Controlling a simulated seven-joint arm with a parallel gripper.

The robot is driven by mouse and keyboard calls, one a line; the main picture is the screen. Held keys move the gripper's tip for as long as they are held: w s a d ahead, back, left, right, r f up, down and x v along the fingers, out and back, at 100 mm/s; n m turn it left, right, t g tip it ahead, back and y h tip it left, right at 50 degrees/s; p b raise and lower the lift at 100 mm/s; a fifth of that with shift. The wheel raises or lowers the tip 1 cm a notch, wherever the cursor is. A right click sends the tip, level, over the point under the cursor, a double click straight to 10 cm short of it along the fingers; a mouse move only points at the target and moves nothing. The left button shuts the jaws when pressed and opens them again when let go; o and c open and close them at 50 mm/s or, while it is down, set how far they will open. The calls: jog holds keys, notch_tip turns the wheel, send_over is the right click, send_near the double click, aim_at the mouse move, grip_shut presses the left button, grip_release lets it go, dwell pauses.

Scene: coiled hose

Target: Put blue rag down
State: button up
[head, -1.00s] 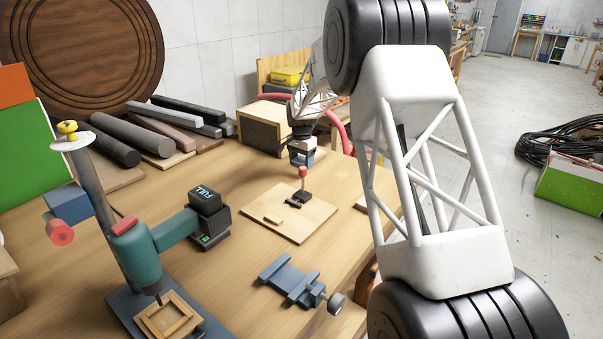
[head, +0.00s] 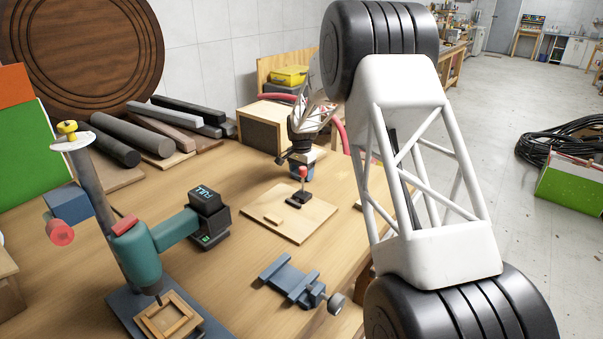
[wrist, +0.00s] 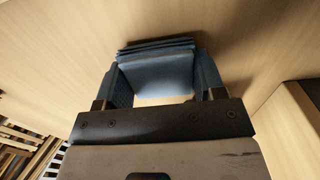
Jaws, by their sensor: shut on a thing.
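The blue rag (wrist: 160,68) is a folded, layered piece of cloth between the two blue-padded fingers of my gripper (wrist: 160,82) in the wrist view. My gripper is shut on it. Bare wooden tabletop (wrist: 60,50) lies beyond the rag, with a shadow close by it. In the head view my gripper (head: 299,163) is low over the back of the workbench (head: 235,265), just behind a red-knobbed toggle clamp (head: 302,185). The rag is small and partly hidden there. I cannot tell whether it touches the table.
The clamp stands on a light wooden board (head: 285,222). A wooden box (head: 265,130) with a red hose is behind my gripper. A blue vise (head: 293,283) and a teal drill stand (head: 140,250) are nearer. Dark bars (head: 120,145) lie at the back left.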

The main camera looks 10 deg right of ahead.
jog(key=shift+f, duration=0.1)
jog(key=o, duration=0.9)
notch_tip(320, 180, up, 12)
dwell(0.4)
dwell(0.7)
